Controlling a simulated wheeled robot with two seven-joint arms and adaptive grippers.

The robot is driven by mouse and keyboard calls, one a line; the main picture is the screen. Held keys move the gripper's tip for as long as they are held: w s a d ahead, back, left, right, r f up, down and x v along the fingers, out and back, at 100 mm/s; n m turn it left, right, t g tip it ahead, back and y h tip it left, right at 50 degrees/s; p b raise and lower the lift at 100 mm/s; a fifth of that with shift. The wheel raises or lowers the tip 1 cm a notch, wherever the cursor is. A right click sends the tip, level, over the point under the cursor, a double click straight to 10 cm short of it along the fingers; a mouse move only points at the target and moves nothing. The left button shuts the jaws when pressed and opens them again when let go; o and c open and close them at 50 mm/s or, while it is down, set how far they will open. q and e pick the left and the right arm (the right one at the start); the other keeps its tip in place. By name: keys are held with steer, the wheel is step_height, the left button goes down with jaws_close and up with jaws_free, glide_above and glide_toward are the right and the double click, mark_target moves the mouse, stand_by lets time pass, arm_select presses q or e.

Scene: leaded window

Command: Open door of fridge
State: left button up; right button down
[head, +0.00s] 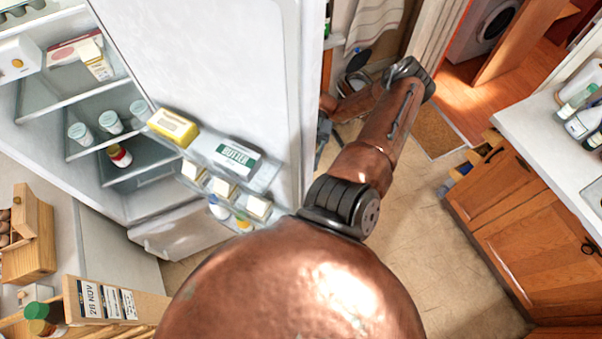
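The fridge (62,105) stands at the left with its interior and glass shelves showing. Its white door (225,60) stands wide open, inner face toward me. The door's clear rack (205,150) holds a yellow pack, a butter pack and several small cartons. One copper arm of mine rises from the bottom middle, bends at the upper right and runs back left behind the door's right edge. Dark parts at its end, perhaps my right gripper (324,132), show beside that edge; the fingers are hidden, and contact with the door cannot be seen. My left gripper is not in view.
A wooden cabinet with a white counter (560,125) and bottles stands at the right. Tiled floor (425,225) is free between it and the door. A wooden crate (28,235) and spice rack (110,300) sit at the lower left. A washing machine (487,25) is beyond.

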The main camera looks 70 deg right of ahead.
steer(key=shift+d+f, duration=0.1)
steer(key=shift+d, duration=0.15)
steer(key=c, duration=1.9)
jaws_free()
steer(key=shift+w, duration=0.1)
steer(key=shift+r, duration=5)
